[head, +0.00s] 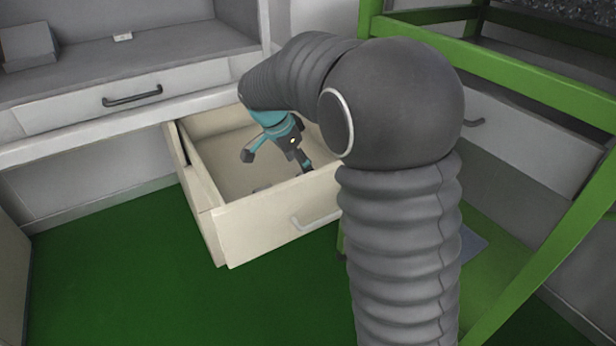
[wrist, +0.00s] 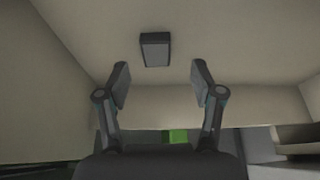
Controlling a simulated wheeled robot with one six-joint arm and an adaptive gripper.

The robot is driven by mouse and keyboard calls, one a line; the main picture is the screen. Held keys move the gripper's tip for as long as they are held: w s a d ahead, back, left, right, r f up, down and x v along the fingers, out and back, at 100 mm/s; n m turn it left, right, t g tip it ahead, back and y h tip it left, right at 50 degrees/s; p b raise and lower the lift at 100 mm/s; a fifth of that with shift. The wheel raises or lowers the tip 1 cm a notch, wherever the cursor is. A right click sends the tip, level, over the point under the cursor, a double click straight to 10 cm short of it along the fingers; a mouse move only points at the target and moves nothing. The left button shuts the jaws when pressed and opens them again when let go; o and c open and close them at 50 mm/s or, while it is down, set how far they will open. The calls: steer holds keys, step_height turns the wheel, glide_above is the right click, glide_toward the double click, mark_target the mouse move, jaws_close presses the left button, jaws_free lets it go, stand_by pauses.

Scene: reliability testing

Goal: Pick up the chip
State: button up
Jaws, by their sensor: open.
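A small dark rectangular block, which looks like the chip (wrist: 155,50), lies on the pale drawer floor in the wrist view. It is beyond my fingertips and roughly centred between them, with nothing touching it. My gripper (wrist: 160,76) is open and empty, its two fingers spread wide. In the head view my gripper (head: 277,163) reaches down into the open cream drawer (head: 270,228). A small dark patch low in the drawer is partly hidden by the front panel there, and I cannot tell whether it is the chip.
The drawer walls stand close around my gripper. A grey desk (head: 150,55) with a closed handled drawer (head: 95,103) is at the left. A small white item (head: 122,37) and a grey box (head: 28,45) sit on it. A green frame (head: 520,75) stands at the right. Green floor (head: 110,270) is clear in front.

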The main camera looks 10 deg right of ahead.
steer(key=x, duration=0.4)
steer(key=shift+s+d, duration=0.1)
steer(key=shift+s, duration=0.15)
steer(key=shift+c, duration=0.3)
steer(key=c, duration=1)
steer(key=shift+c, duration=0.2)
